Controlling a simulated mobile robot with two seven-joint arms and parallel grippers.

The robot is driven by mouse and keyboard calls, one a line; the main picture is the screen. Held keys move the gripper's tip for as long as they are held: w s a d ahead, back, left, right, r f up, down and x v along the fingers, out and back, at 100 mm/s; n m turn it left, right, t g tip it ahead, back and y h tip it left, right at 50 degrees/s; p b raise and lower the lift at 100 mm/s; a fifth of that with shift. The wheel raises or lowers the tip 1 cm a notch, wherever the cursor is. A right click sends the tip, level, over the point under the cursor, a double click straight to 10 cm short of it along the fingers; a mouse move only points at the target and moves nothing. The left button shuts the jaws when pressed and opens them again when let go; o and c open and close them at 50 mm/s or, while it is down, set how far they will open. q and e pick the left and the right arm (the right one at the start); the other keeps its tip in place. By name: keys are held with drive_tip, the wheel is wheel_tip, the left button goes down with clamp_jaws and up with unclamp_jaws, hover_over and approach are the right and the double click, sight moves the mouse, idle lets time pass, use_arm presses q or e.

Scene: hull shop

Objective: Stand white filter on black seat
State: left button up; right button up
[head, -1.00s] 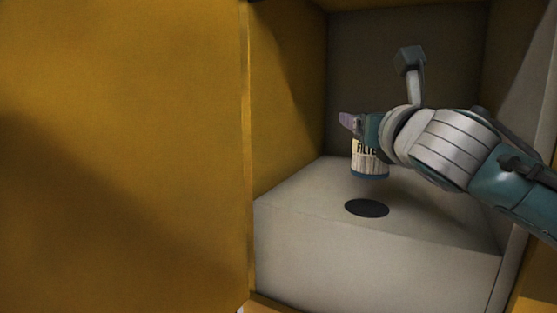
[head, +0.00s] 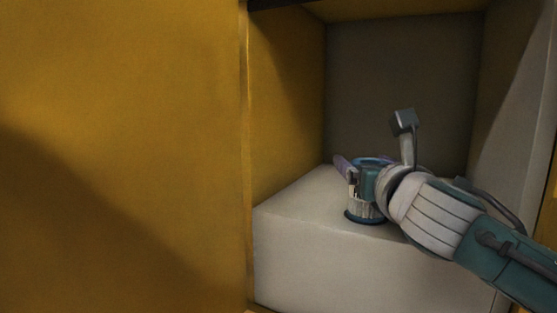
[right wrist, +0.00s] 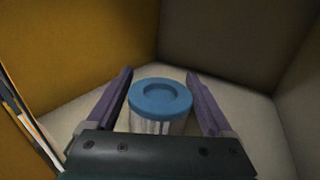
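The white filter (head: 361,210) stands upright, its foot at the black seat (head: 350,218). Only a dark rim of the seat shows around the foot; the rest is covered. The filter's blue top ring shows from above in the right wrist view (right wrist: 160,97). My right gripper (head: 362,164) is around the upper filter, one finger on each side. In the right wrist view (right wrist: 159,72) its fingers look spread, with narrow gaps beside the filter. The near finger and palm hide part of the filter in the head view. My left gripper is not in view.
The seat is on a pale raised block (head: 300,225) inside a yellow-walled recess with a dark back wall (head: 400,70). A large yellow panel (head: 120,130) fills the left side. The block's top left of the filter is clear.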

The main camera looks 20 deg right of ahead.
drive_tip(key=shift+o, duration=0.9)
drive_tip(key=shift+r, duration=0.3)
drive_tip(key=b+v, duration=0.2)
drive_tip(key=v, duration=1)
